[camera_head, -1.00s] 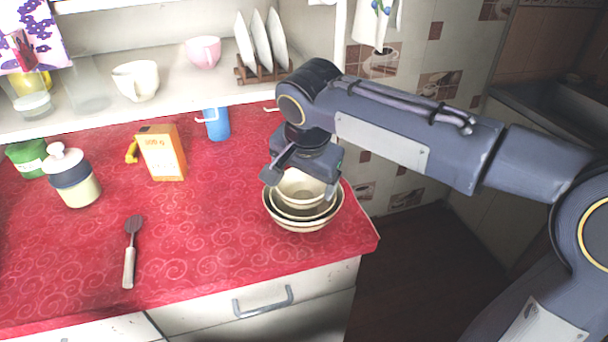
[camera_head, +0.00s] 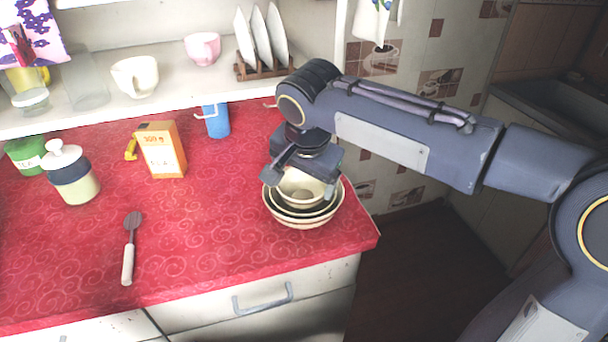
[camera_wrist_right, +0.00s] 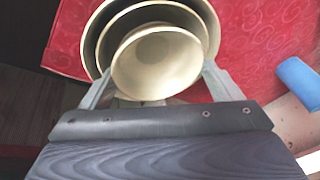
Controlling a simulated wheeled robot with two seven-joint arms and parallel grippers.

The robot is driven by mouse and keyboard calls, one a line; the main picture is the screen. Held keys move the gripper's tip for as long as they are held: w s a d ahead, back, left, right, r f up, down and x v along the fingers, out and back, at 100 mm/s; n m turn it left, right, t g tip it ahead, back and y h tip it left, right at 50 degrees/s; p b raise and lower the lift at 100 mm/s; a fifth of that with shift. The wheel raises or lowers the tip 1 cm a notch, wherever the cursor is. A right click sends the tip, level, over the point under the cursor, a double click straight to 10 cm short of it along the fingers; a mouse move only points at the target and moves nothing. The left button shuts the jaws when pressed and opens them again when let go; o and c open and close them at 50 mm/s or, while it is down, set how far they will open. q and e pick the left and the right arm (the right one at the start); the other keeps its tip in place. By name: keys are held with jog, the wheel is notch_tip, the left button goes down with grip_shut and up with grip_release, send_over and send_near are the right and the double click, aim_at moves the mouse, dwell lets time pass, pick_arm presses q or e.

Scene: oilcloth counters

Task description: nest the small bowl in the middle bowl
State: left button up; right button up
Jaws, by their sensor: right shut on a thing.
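The small cream bowl (camera_head: 299,192) is held upright by my right gripper (camera_head: 299,187), whose fingers are on opposite sides of it. It is over the middle bowl (camera_head: 328,207), which sits inside the large bowl (camera_head: 303,224) near the counter's right end. In the right wrist view, the small bowl (camera_wrist_right: 157,64) overlaps the middle bowl (camera_wrist_right: 109,42) and is off its centre, towards the gripper. The large bowl's rim (camera_wrist_right: 89,38) shows around them. I cannot tell whether the small bowl touches the middle bowl's inside. My left gripper is out of view.
The red counter (camera_head: 215,245) ends just right of the bowls. A blue mug (camera_head: 217,122) stands behind them. An orange carton (camera_head: 161,151), a lidded jar (camera_head: 72,178) and a spatula (camera_head: 130,250) are at the left. A shelf with dishes runs above the back.

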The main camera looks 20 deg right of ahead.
jog(key=shift+f+b, duration=0.6)
jog(key=shift+f, duration=0.2)
dwell(0.6)
jog(key=o, duration=1)
jog(key=p+v, duration=0.1)
jog(key=v, duration=0.7)
